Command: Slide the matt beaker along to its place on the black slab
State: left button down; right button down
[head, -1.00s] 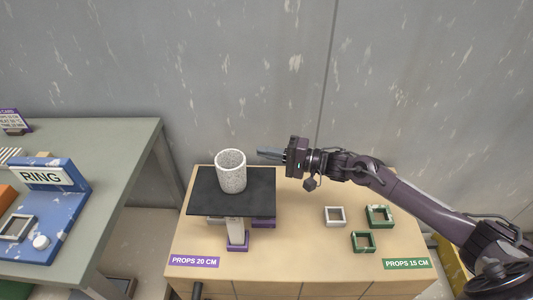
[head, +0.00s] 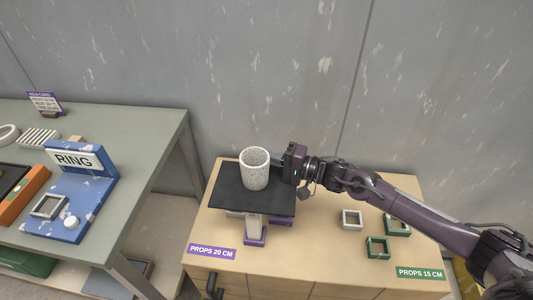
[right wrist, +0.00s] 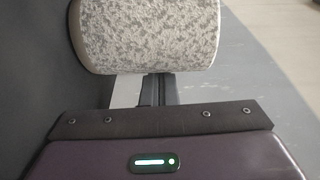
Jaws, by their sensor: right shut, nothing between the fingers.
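The matt beaker (head: 255,176) is speckled grey-white, open at the top and upright on the black slab (head: 228,192), near its back edge. The slab rests on a pale prop with a purple foot (head: 255,236). My right gripper (head: 275,163) is shut and empty, its fingers pointing left at the beaker's right side. In the right wrist view the beaker (right wrist: 148,36) fills the top middle, and the narrow shut fingers (right wrist: 154,88) reach up to its lower edge. They look very near or touching; I cannot tell which. My left gripper is out of view.
The slab stands on a wooden cabinet (head: 320,262). White (head: 352,219) and green (head: 378,247) square frames lie to the right, with bare top between. A green table (head: 150,150) at left holds a blue RING stand (head: 92,190). A grey wall is behind.

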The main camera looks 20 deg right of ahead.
jog(key=shift+s+a+r+p, duration=0.1)
jog(key=shift+s+a+p, duration=0.05)
jog(key=shift+s+p, duration=0.4)
jog(key=shift+s+a+r+p, duration=0.1)
jog(key=shift+s+p, duration=0.2)
jog(key=shift+p, duration=0.4)
jog(key=shift+s, duration=0.25)
jog(key=shift+a+f, duration=0.1)
jog(key=shift+f, duration=0.05)
jog(key=shift+s+f, duration=0.1)
